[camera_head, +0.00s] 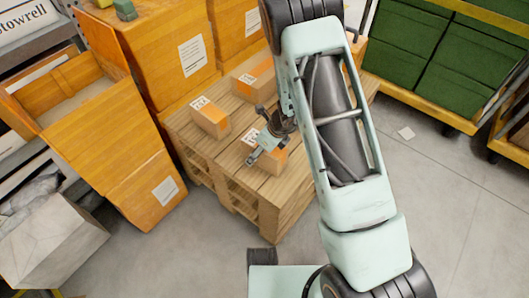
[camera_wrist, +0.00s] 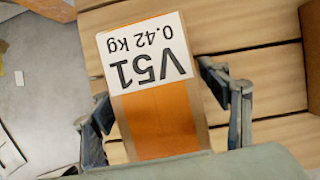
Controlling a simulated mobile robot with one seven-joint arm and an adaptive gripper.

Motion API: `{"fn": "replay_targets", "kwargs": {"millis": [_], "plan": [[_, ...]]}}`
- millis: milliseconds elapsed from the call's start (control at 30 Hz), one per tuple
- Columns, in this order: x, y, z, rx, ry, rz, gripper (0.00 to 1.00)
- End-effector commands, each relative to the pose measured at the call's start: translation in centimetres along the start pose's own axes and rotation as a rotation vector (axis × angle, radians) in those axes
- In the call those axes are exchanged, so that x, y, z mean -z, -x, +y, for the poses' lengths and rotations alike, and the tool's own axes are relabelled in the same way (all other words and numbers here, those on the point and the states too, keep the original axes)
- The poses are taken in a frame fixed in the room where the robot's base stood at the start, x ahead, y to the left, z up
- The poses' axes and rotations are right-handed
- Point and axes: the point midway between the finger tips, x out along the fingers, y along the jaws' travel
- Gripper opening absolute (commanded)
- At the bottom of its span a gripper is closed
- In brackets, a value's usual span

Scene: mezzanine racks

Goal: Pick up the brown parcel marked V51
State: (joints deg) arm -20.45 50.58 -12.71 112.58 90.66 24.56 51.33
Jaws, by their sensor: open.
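The brown parcel marked V51 (camera_wrist: 155,125) fills the middle of the wrist view. Its white label, reading V51 and 0.42 kg, appears upside down, with an orange band below it. In the head view, this parcel (camera_head: 277,162) lies on the wooden pallet (camera_head: 240,185), partly hidden by my gripper (camera_head: 265,143). My gripper is open, and in the wrist view its fingers (camera_wrist: 153,85) show on the left and right sides of the parcel. I cannot tell whether they touch it or how far down they reach.
Two other labelled parcels, one left (camera_head: 211,118) and one further back (camera_head: 256,77), lie on the pallet. Large orange boxes (camera_head: 165,60) stand behind and left. Green bins (camera_head: 415,50) stand at the right. Grey floor (camera_head: 425,190) is open between pallet and bins.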

Motion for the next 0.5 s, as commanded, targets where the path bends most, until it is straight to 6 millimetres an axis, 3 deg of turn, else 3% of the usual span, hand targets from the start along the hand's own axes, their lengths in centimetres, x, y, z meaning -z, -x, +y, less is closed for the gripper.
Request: {"fn": "replay_targets", "kwargs": {"millis": [500], "plan": [[0.21, -0.45, -0.01, 0.0, 0.0, 0.0, 0.7]]}}
